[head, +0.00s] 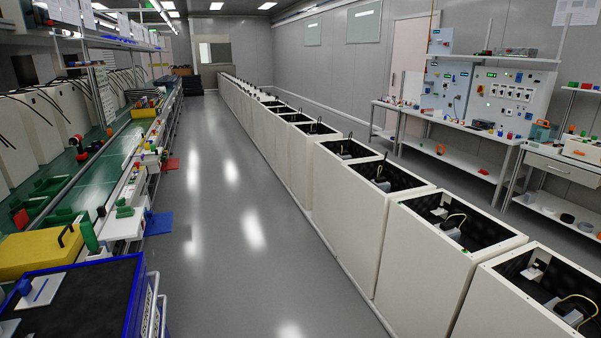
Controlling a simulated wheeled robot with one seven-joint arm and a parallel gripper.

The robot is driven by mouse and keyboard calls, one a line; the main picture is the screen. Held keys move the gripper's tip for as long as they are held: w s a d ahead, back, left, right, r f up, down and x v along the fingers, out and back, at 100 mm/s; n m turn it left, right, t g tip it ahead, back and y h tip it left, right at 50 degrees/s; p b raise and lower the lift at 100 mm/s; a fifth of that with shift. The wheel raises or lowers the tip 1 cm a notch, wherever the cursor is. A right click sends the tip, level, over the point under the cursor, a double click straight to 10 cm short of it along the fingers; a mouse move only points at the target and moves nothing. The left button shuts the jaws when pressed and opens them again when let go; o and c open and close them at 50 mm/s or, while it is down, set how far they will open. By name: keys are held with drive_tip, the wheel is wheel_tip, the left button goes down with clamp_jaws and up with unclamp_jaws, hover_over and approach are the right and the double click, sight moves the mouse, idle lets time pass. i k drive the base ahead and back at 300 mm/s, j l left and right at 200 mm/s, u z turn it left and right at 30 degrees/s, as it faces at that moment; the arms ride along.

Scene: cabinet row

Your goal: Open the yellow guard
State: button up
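A yellow cover with a black handle, which looks like the yellow guard (38,254), is at the lower left beside the green conveyor. The black handle (68,234) stands up near its back right. The cover looks flat and lowered, and its left side is cut off by the picture edge. A smaller yellow item (144,113) sits farther down the line. My gripper is not in view.
A black-topped blue-edged cart (85,295) stands in front of the yellow cover. A green post (88,235) and a blue bin (158,223) are to its right. Open-topped cream cabinets (425,265) line the right. The grey aisle floor (225,225) between is clear.

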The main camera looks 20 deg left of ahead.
sight(21, 253)
drive_tip(key=i+j+u, duration=0.2)
drive_tip(key=i+u, duration=0.25)
drive_tip(key=i+j+u, duration=0.1)
drive_tip(key=i+u, duration=0.4)
drive_tip(key=i+l+u, duration=0.1)
drive_tip(key=i+u, duration=0.2)
drive_tip(key=u, duration=0.15)
drive_tip(key=i+l+u, duration=0.25)
drive_tip(key=i+u, duration=0.2)
drive_tip(key=i+l+u, duration=0.2)
drive_tip(key=i+u, duration=0.25)
drive_tip(key=i+l+u, duration=0.25)
drive_tip(key=u, duration=0.2)
drive_tip(key=i+l+u, duration=0.25)
drive_tip(key=l+u, duration=0.25)
drive_tip(key=i+l+u, duration=0.2)
drive_tip(key=l+u, duration=0.25)
drive_tip(key=i+l+u, duration=0.15)
drive_tip(key=l, duration=0.15)
drive_tip(key=l+u, duration=0.1)
drive_tip(key=l, duration=0.25)
